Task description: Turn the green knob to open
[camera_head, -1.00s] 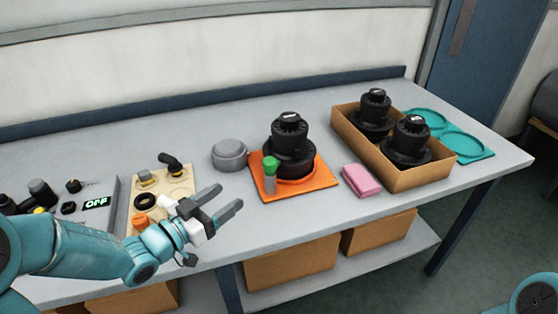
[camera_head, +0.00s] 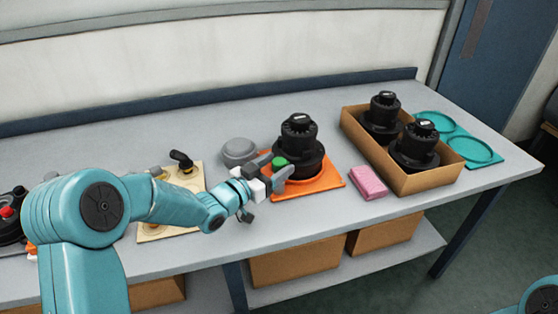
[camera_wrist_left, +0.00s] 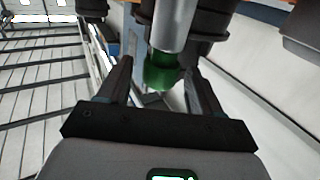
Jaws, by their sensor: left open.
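The green knob (camera_head: 279,162) sits at the front left corner of an orange tray (camera_head: 325,183), beside a black canister (camera_head: 299,142). In the left wrist view the green knob (camera_wrist_left: 163,72) caps a silver post (camera_wrist_left: 172,25). My left gripper (camera_head: 282,166) is open, with one finger on each side of the knob. In the left wrist view the fingers (camera_wrist_left: 160,88) flank the knob with gaps on both sides; I cannot tell if either touches it. The post is mostly hidden by the gripper in the head view. My right gripper is out of view.
A grey round lid (camera_head: 238,151) lies left of the tray. A pink block (camera_head: 369,183) and a cardboard box (camera_head: 405,183) with two black canisters stand to the right. A teal tray (camera_head: 490,163) is at the far right. A beige panel (camera_head: 190,176) sits behind my left arm.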

